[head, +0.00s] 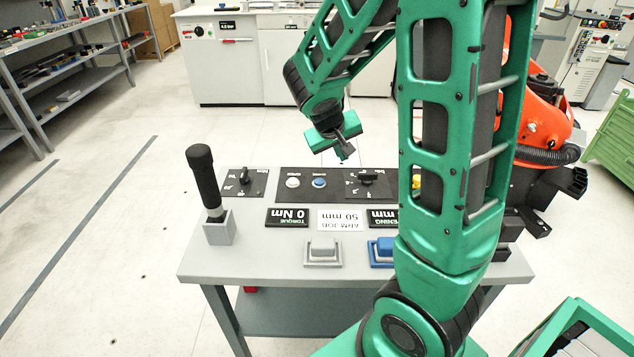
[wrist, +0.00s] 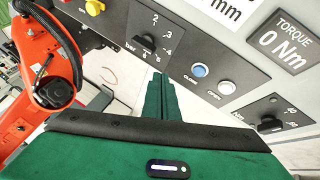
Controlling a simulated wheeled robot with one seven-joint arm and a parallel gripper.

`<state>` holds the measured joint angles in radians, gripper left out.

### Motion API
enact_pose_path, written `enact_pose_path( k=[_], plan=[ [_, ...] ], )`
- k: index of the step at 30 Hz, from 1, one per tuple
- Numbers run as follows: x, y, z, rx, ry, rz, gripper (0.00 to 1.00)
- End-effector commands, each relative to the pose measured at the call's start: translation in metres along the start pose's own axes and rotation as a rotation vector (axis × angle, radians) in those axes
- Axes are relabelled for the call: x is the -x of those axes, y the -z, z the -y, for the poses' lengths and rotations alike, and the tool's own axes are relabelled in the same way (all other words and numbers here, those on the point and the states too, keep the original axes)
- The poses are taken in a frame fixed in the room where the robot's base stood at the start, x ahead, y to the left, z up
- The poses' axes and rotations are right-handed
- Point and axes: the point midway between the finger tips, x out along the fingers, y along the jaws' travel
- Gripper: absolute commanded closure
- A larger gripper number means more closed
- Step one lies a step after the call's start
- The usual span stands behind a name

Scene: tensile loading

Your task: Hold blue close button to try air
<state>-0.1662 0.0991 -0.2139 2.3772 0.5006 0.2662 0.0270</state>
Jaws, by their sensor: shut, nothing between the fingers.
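The blue close button (head: 320,182) sits on the dark control panel on the grey table, beside a white open button (head: 293,182). In the wrist view the blue button (wrist: 199,70) is labelled CLOSE, and the white button (wrist: 227,88) is to its lower right. My gripper (head: 344,153) is shut and empty, above the far side of the panel, a little right of and beyond the blue button in the head view. In the wrist view its green fingertips (wrist: 160,77) are together, left of the blue button and apart from it. Neither button is covered.
A pressure knob (head: 368,178) is right of the buttons and a torque knob (head: 245,176) left. An orange robot arm (head: 545,115) is behind right.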

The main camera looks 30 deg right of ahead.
Motion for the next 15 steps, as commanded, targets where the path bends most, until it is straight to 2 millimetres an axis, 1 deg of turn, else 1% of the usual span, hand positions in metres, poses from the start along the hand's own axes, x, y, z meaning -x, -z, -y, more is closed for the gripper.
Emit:
enact_pose_path(
  k=[1,3,6,9,12,15],
  plan=[
    [-0.008,0.012,0.013,0.034,-0.017,-0.035,1.0],
    [-0.014,0.029,0.027,0.068,-0.037,-0.088,1.0],
    [-0.021,0.046,0.043,0.106,-0.056,-0.146,1.0],
    [-0.023,0.057,0.053,0.13,-0.067,-0.183,1.0],
    [-0.024,0.061,0.057,0.139,-0.071,-0.198,1.0],
    [-0.024,0.062,0.057,0.14,-0.072,-0.201,1.0]
  ],
)
